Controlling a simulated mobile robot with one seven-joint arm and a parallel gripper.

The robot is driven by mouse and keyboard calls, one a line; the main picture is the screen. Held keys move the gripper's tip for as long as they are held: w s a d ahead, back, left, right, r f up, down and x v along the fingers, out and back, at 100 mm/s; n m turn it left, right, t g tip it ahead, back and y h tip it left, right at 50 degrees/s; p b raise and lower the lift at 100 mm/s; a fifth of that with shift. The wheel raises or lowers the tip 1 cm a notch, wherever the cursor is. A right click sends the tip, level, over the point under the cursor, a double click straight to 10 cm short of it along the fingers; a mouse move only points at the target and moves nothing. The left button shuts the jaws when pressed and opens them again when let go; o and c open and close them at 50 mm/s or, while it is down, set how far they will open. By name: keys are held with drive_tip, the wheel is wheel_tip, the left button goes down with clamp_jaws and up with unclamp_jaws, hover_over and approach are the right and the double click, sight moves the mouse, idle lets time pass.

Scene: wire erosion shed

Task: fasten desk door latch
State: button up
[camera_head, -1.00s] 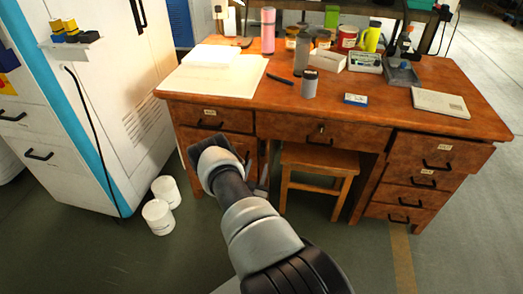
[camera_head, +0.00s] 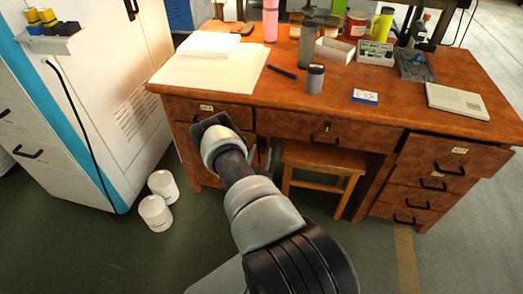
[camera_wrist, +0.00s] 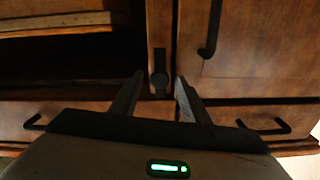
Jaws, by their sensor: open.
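In the wrist view, a dark upright latch strip with a round knob (camera_wrist: 159,80) is on the wooden post between an open dark compartment on the left and a door panel (camera_wrist: 255,50) with a black handle on the right. My gripper (camera_wrist: 159,76) is open, one finger to each side of the knob. I cannot tell whether the fingers touch it. In the head view, the wooden desk (camera_head: 370,115) stands ahead. My wrist hides part of its left pedestal, and my fingers and the latch are not visible there.
A stool (camera_head: 320,160) stands under the desk, right of my arm. White tubs (camera_head: 155,212) are on the floor at left, beside a white cabinet (camera_head: 100,90). Bottles and boxes stand on the desktop. In the wrist view, drawer handles (camera_wrist: 263,127) lie low, beyond the fingers.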

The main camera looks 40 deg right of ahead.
drive_tip(key=c, duration=1.1)
drive_tip(key=shift+o, duration=0.2)
drive_tip(key=shift+n, duration=0.3)
drive_tip(key=n, duration=0.2)
drive_tip(key=shift+w+a+n, duration=0.1)
drive_tip(key=shift+n, duration=0.3)
drive_tip(key=n, duration=0.5)
drive_tip(key=shift+n, duration=0.3)
drive_tip(key=n, duration=0.4)
drive_tip(key=shift+n, duration=2.4)
